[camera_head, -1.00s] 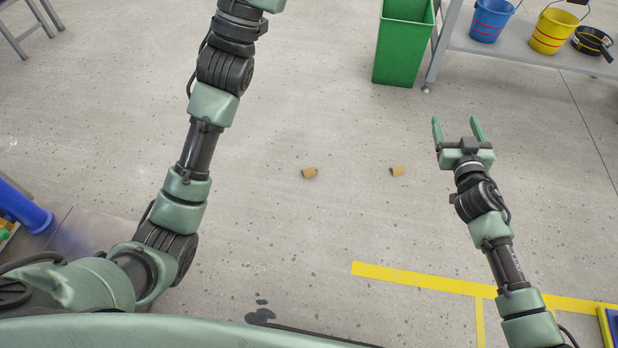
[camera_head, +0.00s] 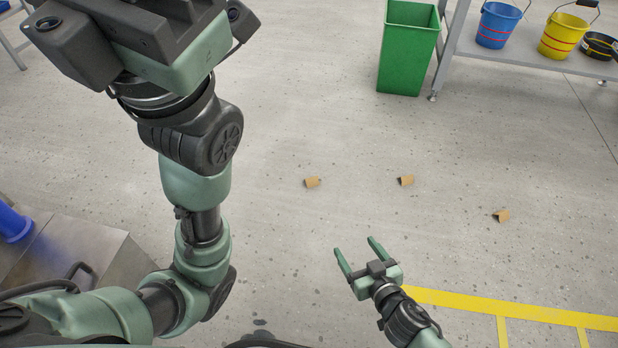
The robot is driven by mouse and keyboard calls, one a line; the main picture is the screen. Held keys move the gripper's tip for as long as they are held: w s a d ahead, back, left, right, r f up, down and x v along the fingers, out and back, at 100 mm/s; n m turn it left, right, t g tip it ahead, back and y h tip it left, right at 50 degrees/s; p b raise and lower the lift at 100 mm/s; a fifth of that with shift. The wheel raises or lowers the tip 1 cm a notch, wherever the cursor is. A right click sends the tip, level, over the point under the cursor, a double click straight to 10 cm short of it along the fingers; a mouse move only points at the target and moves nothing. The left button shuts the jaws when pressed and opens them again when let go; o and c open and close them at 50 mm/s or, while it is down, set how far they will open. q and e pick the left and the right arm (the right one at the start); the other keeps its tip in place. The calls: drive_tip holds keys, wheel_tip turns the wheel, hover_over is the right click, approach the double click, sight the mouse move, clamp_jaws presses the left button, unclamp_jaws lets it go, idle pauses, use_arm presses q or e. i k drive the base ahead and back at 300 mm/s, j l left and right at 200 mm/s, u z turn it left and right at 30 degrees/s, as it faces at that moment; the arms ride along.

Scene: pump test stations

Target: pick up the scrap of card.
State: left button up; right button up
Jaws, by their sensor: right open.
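Three small brown scraps of card lie apart on the grey floor: a left one (camera_head: 312,182), a middle one (camera_head: 406,180) and a right one (camera_head: 502,216). Each looks bent or folded. My right gripper (camera_head: 358,257) is open and empty, nearer to me than the left and middle scraps and touching none of them. My left arm rises large on the left side. Its gripper body shows at the top left, but its fingertips are out of the picture.
A green bin (camera_head: 408,48) stands at the back beside a grey shelf (camera_head: 510,62) that bears a blue bucket (camera_head: 497,24), a yellow bucket (camera_head: 562,34) and a black pan (camera_head: 599,46). Yellow tape (camera_head: 520,311) marks the floor at lower right. The floor around the scraps is clear.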

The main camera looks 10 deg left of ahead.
sight(311, 182)
drive_tip(key=i+j, duration=0.7)
drive_tip(key=i, duration=0.1)
